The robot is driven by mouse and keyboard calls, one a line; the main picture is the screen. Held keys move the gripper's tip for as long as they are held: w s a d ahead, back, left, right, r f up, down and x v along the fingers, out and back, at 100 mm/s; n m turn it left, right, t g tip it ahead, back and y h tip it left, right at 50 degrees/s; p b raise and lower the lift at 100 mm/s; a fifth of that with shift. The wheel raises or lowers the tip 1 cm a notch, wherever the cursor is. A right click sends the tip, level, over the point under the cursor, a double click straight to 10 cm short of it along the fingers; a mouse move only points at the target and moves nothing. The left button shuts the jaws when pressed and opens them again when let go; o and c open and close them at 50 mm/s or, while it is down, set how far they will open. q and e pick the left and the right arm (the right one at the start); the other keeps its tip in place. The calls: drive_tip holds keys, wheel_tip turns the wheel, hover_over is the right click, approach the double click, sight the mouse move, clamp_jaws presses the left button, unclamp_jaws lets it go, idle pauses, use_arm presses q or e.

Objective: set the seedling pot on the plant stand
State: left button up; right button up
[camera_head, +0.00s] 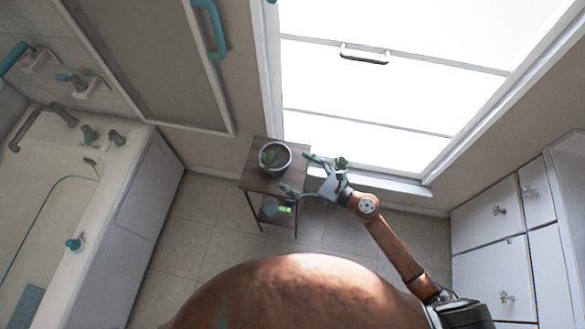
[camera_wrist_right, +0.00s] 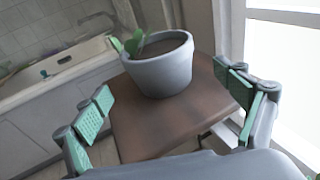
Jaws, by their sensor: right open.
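The seedling pot (camera_head: 287,166) is a pale grey round pot with dark soil and green leaves. It stands upright on the brown wooden top of the plant stand (camera_head: 255,178), and it also shows in the right wrist view (camera_wrist_right: 158,76). My right gripper (camera_head: 296,173) is open, with its fingers pointing toward the pot from the right. In the right wrist view the green-padded fingers (camera_wrist_right: 168,104) are spread wide over the stand top (camera_wrist_right: 150,127), with the pot beyond them. Nothing is between the fingers. My left gripper is not in view.
The stand's lower shelf holds small blue and green items (camera_head: 285,209). A bathtub (camera_head: 60,215) is at left, white cabinets (camera_head: 490,215) at right. Tiled floor (camera_head: 190,235) is open around the stand.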

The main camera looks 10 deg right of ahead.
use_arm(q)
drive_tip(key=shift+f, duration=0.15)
use_arm(e)
drive_tip(key=shift+v, duration=1.2)
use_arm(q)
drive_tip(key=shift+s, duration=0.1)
